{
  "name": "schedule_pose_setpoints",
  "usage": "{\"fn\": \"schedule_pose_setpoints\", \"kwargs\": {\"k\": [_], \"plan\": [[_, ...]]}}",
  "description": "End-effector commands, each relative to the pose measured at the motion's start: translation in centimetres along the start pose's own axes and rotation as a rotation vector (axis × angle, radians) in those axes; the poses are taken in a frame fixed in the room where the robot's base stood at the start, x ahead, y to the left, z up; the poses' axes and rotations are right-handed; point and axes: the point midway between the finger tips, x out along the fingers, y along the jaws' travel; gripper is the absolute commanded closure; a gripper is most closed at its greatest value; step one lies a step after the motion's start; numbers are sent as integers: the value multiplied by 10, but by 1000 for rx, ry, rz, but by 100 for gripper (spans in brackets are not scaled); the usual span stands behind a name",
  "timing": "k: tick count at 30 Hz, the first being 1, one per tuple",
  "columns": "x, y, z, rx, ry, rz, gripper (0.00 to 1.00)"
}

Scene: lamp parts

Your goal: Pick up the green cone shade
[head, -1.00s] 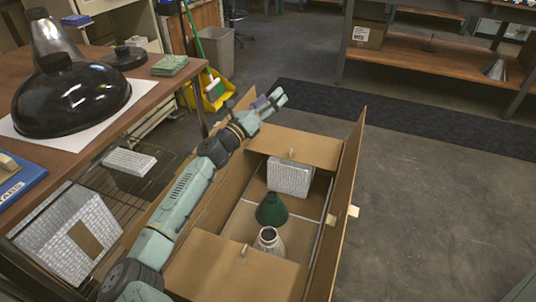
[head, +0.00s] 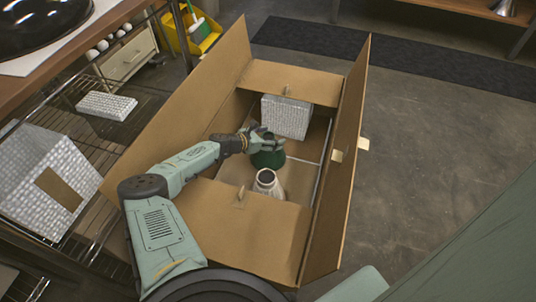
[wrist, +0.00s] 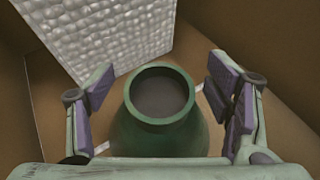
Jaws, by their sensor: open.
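The green cone shade (head: 268,158) stands in the open cardboard box, narrow neck up, partly hidden by my gripper in the head view. In the wrist view the shade (wrist: 160,128) shows its round open neck between the two fingers. My gripper (head: 264,143) is down inside the box at the shade. In the wrist view my gripper (wrist: 162,100) is open, with a purple-padded finger on each side of the neck. A gap shows between each finger and the shade, so it is not held.
The cardboard box (head: 255,235) has raised flaps on its left and right. A white textured block (head: 287,116) stands right behind the shade. A pale metallic cone shade (head: 268,182) stands in front. A wire shelf and wooden table lie left.

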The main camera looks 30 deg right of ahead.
Motion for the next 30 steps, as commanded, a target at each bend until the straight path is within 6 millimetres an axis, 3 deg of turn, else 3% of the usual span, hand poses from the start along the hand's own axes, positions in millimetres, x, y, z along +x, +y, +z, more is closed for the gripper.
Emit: {"fn": "schedule_pose_setpoints", "kwargs": {"k": [4,13,30], "plan": [[20,0,-4,1,1,0,27],[22,0,0,-2,0,2,28],[21,0,0,-2,0,2,66]]}}
